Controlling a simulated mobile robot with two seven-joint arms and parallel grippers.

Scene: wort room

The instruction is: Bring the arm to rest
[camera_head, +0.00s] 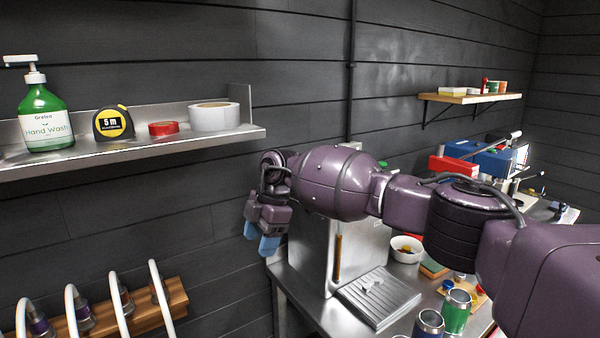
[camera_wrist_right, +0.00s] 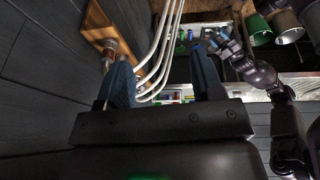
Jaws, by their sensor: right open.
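My right arm comes in from the right side of the head view and reaches across to the left. Its gripper (camera_head: 262,238) hangs with blue fingers pointing down, in front of the dark wall and below the metal shelf's right end. Another purple arm, which looks like my left one, shows at the right of that view. Its gripper (camera_wrist_right: 222,42) is small and dim there, and its jaws are unclear.
A metal shelf (camera_head: 200,143) holds a soap bottle (camera_head: 45,115), tape measure (camera_head: 113,123) and tape rolls. White hoses (camera_head: 122,303) hang on a wooden rack at lower left. A steel counter (camera_head: 318,312) with a machine, tray (camera_head: 380,297) and cups lies beneath my arm.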

